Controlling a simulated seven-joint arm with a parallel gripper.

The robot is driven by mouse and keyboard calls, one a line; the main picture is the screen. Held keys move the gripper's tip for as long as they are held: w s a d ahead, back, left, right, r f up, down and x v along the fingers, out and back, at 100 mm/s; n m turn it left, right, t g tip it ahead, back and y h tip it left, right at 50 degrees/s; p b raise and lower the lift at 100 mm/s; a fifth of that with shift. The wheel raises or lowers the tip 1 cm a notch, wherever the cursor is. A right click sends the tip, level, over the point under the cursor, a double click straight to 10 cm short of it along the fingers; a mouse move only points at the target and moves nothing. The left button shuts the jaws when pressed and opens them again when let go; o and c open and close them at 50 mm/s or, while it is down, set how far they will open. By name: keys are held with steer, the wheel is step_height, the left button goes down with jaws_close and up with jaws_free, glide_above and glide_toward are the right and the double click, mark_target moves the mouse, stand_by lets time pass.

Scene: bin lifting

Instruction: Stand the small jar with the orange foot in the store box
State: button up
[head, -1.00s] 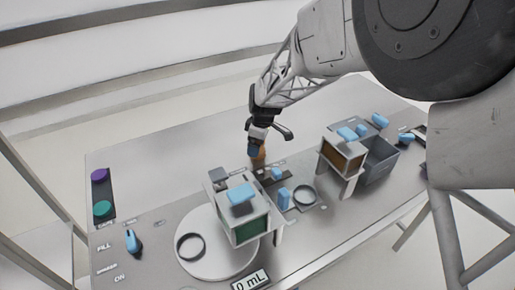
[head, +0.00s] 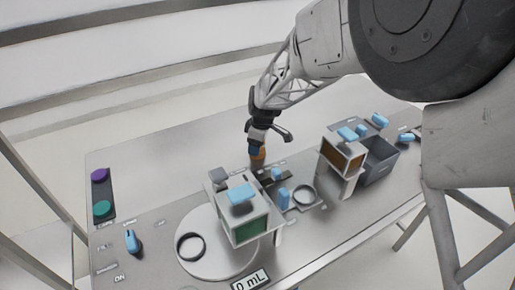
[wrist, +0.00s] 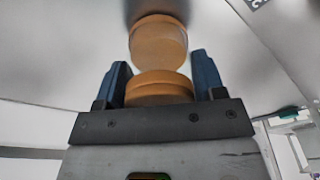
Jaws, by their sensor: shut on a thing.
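An orange-brown round thing (head: 258,158), which seems to be the jar, is at my gripper (head: 256,150) near the back middle of the table in the head view. In the wrist view an orange round piece (wrist: 158,88) sits between the two blue fingers of my gripper (wrist: 160,85), which is shut on it. A second orange round piece (wrist: 158,42) shows just beyond the fingertips; whether both belong to one jar I cannot tell. The foot cannot be made out. A dark grey open box (head: 380,165) stands at the right of the table; its label is not readable.
A dispenser with a green window (head: 248,228) stands on a round plate (head: 205,262) at the front. Another with a brown window (head: 340,162) stands beside the grey box. The table's back left (head: 180,150) is clear.

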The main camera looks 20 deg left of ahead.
steer(key=shift+c, duration=1)
steer(key=shift+r, duration=5.05)
steer(key=w+d+r+m, duration=0.1)
steer(key=d+r, duration=0.2)
steer(key=d, duration=0.9)
steer(key=w+d+r+m, duration=0.1)
steer(key=d+r+m, duration=0.1)
steer(key=d, duration=1.1)
steer(key=w+d+r+m, duration=0.1)
steer(key=d+r, duration=0.3)
steer(key=d, duration=0.9)
steer(key=shift+r+m+t, duration=0.3)
steer(key=shift+t, duration=0.1)
steer(key=shift+w+f, duration=0.1)
step_height(320, 180, down, 14)
steer(key=shift+a+r, duration=0.1)
